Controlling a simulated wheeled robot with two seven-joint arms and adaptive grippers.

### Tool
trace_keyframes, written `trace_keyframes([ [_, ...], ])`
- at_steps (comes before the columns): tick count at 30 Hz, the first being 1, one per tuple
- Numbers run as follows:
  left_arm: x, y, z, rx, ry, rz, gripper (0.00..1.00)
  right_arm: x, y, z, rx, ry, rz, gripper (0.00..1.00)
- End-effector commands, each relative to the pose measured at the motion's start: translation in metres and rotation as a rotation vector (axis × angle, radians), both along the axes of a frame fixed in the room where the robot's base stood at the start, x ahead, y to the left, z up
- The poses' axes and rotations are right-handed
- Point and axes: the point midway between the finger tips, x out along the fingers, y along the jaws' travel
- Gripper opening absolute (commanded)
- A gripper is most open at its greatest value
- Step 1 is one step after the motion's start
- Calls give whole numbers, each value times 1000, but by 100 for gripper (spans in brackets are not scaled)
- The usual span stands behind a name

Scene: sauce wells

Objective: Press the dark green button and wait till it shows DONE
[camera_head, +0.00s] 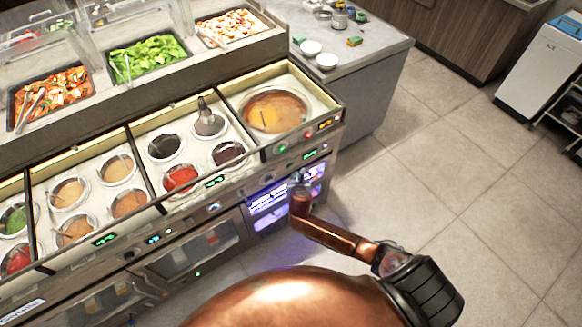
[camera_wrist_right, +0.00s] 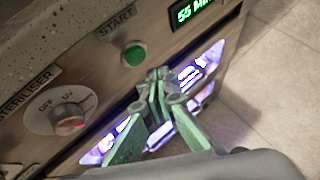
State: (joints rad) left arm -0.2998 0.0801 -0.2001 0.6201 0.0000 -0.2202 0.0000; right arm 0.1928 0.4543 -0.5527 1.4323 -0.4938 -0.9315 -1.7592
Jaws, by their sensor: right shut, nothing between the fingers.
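A round dark green button (camera_wrist_right: 134,54) sits on the steel panel below the word START in the right wrist view. A lit green display (camera_wrist_right: 197,12) to its upper right is partly cut off and seems to read 55 MIN. My right gripper (camera_wrist_right: 157,76) is shut and empty, its fingertips together just below and right of the button in the picture. They do not cover the button; how far they are from the panel I cannot tell. In the head view the right gripper (camera_head: 299,182) is at the counter's front, before a violet-lit window. My left gripper is not in view.
Left of the button is a steriliser dial (camera_wrist_right: 68,117) marked OFF and UV. A violet-lit window (camera_head: 268,208) lies below the panel. The counter holds sauce wells, including a large soup well (camera_head: 275,94). Tiled floor (camera_head: 480,190) to the right is open.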

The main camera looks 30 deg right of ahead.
Motion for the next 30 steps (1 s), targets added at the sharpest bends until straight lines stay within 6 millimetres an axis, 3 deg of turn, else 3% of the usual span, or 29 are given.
trace_keyframes([
  [12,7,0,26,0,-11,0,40,-36,-3,3,0,-1,0,0],
  [30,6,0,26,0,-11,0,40,-38,-3,1,0,-1,0,0],
])
